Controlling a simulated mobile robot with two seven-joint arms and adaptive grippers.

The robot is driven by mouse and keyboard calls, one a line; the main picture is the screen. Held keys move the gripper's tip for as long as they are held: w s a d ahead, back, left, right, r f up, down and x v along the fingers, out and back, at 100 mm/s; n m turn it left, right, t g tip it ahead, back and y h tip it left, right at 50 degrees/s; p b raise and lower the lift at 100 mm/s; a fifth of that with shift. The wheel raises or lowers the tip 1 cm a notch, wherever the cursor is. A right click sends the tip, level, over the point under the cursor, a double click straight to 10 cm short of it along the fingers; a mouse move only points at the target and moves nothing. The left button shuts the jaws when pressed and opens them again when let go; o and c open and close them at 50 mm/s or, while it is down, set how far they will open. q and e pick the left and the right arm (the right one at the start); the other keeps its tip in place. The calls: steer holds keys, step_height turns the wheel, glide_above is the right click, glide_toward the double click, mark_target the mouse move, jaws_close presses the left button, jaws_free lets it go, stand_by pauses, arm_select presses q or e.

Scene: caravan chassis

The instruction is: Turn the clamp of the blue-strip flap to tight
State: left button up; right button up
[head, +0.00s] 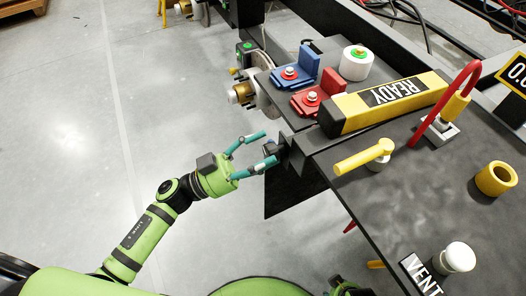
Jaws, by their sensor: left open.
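My left gripper (270,147) reaches in from the left, its two teal fingers open and apart. Between and just beyond its fingertips is a small dark knob-like part (281,148) at the edge of the dark chassis; it may be the clamp. I cannot tell whether the fingers touch it. A dark panel (284,190) hangs below that edge and may be the flap. No blue strip shows on it, and the clamp's setting cannot be read. Part of my right arm (262,288) shows at the bottom edge; its fingers are not visible.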

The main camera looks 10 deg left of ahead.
arm_select(q)
steer(key=v, duration=1.2)
steer(key=shift+r, duration=0.15)
